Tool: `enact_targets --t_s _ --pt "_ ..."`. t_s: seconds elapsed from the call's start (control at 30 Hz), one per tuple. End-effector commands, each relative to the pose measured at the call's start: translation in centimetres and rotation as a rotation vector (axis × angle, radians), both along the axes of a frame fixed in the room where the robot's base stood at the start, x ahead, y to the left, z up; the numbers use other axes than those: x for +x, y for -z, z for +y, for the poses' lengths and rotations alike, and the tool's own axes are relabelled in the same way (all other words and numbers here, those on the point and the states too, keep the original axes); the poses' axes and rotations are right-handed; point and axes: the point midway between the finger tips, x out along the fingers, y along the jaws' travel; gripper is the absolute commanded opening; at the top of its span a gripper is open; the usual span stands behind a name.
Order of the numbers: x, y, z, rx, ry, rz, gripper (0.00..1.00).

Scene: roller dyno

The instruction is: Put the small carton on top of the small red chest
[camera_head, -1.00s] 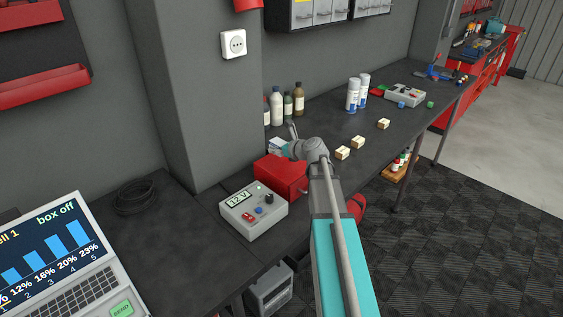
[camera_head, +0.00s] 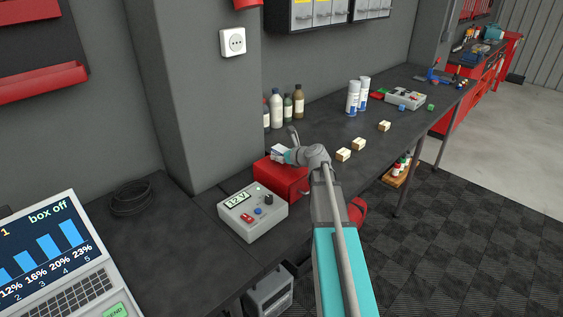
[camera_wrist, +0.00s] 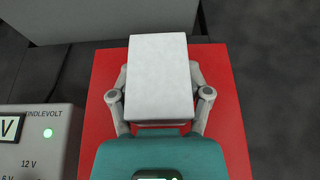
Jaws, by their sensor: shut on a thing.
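The small carton (camera_wrist: 158,80) is pale, nearly white, and sits between the fingers of my gripper (camera_wrist: 160,97) in the wrist view. My gripper is shut on it. The small red chest (camera_wrist: 225,115) lies directly below in that view, with its red top showing around the carton. In the head view the carton (camera_head: 278,153) is at the back part of the top of the red chest (camera_head: 280,178), partly hidden by my gripper (camera_head: 289,156). I cannot tell whether its underside touches the lid.
A 12 V control box (camera_head: 253,212) stands left of the chest. Several bottles (camera_head: 277,108) stand behind it by the wall. Small pale boxes (camera_head: 358,144) and spray cans (camera_head: 353,98) are to the right. A grey pillar (camera_head: 195,95) rises behind, and a laptop (camera_head: 65,265) is at left.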

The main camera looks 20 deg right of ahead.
Motion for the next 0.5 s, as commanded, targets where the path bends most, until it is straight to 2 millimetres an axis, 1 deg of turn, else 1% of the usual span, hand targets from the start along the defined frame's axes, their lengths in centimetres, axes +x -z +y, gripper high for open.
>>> enact_targets --t_s 0.03,0.13,0.5 --pt "0.00 0.74 0.01 0.000 0.000 0.000 0.10" --pt "0.01 1.10 0.01 0.000 0.000 0.000 0.10" --pt "0.01 1.10 0.03 0.000 0.000 0.000 0.10"
